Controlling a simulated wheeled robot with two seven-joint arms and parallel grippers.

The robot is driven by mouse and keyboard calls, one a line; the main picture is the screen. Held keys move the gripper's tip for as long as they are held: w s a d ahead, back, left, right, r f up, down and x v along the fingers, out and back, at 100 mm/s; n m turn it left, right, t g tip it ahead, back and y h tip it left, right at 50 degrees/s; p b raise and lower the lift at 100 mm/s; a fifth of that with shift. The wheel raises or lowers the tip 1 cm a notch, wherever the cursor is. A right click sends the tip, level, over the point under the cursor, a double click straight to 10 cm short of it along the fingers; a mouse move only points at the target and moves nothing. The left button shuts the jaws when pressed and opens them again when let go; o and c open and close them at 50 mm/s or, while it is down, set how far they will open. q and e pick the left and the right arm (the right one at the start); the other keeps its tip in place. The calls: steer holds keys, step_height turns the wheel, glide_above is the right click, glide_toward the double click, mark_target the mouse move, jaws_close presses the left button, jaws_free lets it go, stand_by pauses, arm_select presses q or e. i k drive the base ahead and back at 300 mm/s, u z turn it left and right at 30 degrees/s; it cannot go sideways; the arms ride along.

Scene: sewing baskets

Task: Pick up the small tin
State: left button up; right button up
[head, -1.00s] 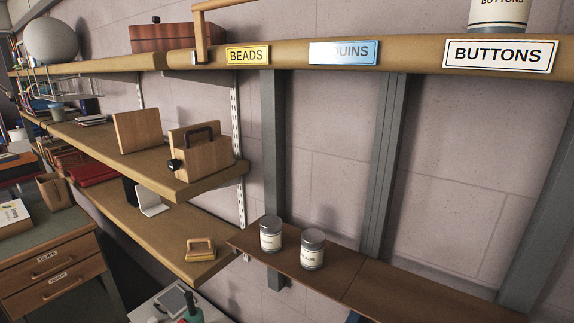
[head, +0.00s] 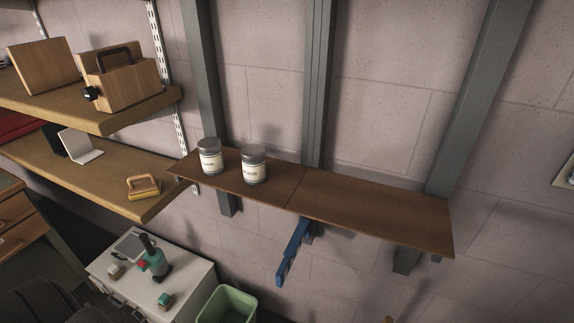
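Two small tins with grey lids and pale labels stand upright on a narrow brown wall shelf. The left tin (head: 210,157) is near the shelf's left end. The right tin (head: 253,165) stands a little to its right, with a gap between them. The label words are too small to read. I cannot tell which of them is the task's small tin. Neither of my grippers shows in the head view.
The brown shelf (head: 365,208) is bare to the right of the tins. A wooden shelf (head: 110,185) at left holds a small wooden-handled block (head: 143,187).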

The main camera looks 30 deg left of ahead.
mark_target(252, 156)
steer(key=z, duration=1.05)
steer(key=k, duration=0.9)
steer(key=u, duration=1.7)
steer(key=i, duration=0.5)
